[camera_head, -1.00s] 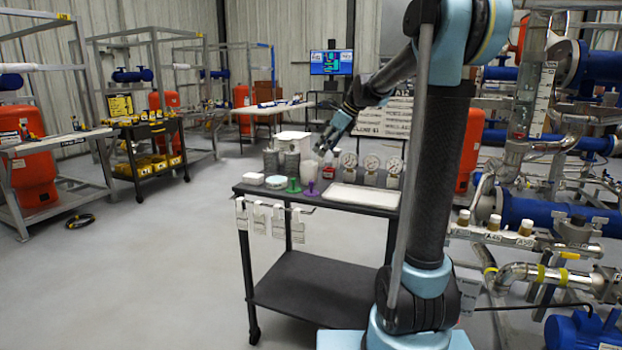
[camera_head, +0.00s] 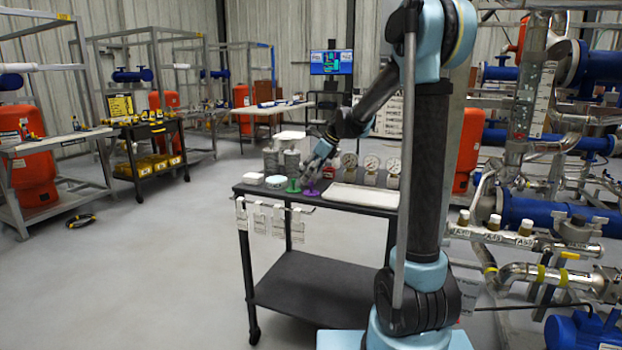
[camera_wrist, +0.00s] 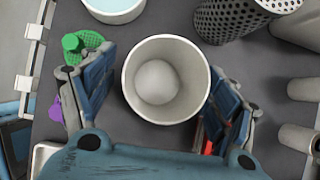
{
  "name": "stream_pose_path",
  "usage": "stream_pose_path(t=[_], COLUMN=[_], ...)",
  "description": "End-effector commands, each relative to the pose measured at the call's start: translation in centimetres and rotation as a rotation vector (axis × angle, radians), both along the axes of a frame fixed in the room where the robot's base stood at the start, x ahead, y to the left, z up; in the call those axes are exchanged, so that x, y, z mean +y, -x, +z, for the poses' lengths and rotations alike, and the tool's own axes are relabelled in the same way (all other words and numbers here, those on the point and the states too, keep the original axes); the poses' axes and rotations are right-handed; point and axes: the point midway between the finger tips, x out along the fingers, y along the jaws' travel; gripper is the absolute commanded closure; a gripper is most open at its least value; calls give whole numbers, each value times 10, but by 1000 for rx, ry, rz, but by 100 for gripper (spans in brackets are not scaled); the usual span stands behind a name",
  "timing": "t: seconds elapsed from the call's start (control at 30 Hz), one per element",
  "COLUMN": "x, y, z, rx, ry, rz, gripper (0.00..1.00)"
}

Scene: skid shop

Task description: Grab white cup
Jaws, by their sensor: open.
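The white cup (camera_wrist: 191,88) stands upright on the dark cart top in the wrist view, seen from above. It is round, open at the top, with a pale, empty-looking inside. My gripper (camera_wrist: 160,85) is open, with one finger on each side of the cup. Gaps seem to show between fingers and wall; I cannot tell whether either touches. In the head view my gripper (camera_head: 318,165) is lowered over the cart (camera_head: 345,205) and largely hides the cup.
A green funnel-like piece (camera_wrist: 82,48) and a purple piece (camera_wrist: 57,108) lie left of the cup. A perforated metal cylinder (camera_wrist: 228,20) stands close at upper right. A pale-blue-topped round container (camera_wrist: 115,8) is at upper left. Gauges (camera_head: 371,164) and a white tray (camera_head: 360,196) stand to the right.

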Motion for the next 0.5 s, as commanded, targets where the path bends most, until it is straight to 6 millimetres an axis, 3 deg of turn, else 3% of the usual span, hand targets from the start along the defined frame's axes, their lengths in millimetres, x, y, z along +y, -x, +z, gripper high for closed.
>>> stream_pose_path(t=[0.3, 0.5], x=[3, 3], y=[-1, -1], z=[-4, -4], rx=[0, 0], ry=[0, 0], rz=[0, 0], gripper=[20, 65])
